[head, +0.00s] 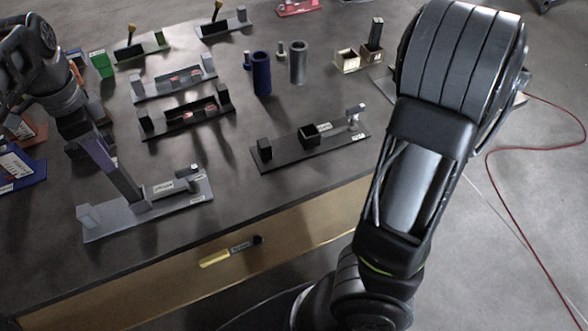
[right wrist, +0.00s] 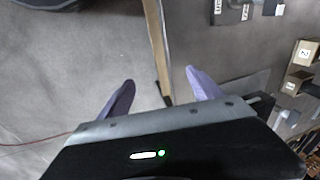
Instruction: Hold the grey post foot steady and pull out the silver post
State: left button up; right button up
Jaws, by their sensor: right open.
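An upright grey cylinder (head: 298,62), which looks like the post foot, stands on the dark table toward the back, right of a blue cylinder (head: 262,74). I cannot tell whether the silver post sits in it. A short pale post (head: 281,51) stands just left of it. My left gripper (head: 100,155) points down over the front-left of the table, well away from the grey cylinder; its jaw gap is unclear. My right gripper (right wrist: 159,76) shows two purple fingers spread apart with nothing between them, above the floor beside the table edge. It is not seen in the head view.
A grey rail fixture (head: 165,210) lies at the front left, close under my left gripper. A black rail fixture (head: 335,152) lies at the front right. Small open boxes (head: 347,61) stand at the back right. A red cable (head: 520,152) runs along the floor.

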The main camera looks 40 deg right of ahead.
jog(key=w+a+n+g, duration=0.4)
jog(key=a+n+g, duration=0.1)
jog(key=a+n, duration=0.4)
jog(key=w+a+r+n+t+h, duration=0.1)
jog(key=w+a+r+n+h, duration=0.4)
jog(key=w+n+h, duration=0.3)
jog(key=w+a+r+n+t+h, duration=0.1)
jog(key=w+a+r+n+h, duration=0.4)
jog(key=n, duration=0.5)
jog(key=w+a+r+n+t+h, duration=0.2)
jog(key=w+a+r+n+t, duration=0.1)
jog(key=w+a+n+t, duration=0.75)
jog(key=n+t+y, duration=0.6)
jog(key=n+t, duration=0.1)
jog(key=n, duration=0.1)
send_over(189, 178)
jog(key=w+d, duration=0.4)
notch_tip(189, 178, down, 4)
jog(key=s+a+f+n+y, duration=0.1)
jog(key=s+f+n+y, duration=0.1)
jog(key=f, duration=0.1)
jog(key=s+a+f+n+y, duration=0.2)
jog(key=s+f+n, duration=0.1)
jog(key=f, duration=0.1)
jog(key=s+a+f+n+y, duration=0.2)
jog(key=f, duration=0.1)
jog(key=shift+s+f+n+t, duration=0.25)
jog(key=shift+s+n, duration=0.1)
jog(key=shift+d, duration=0.1)
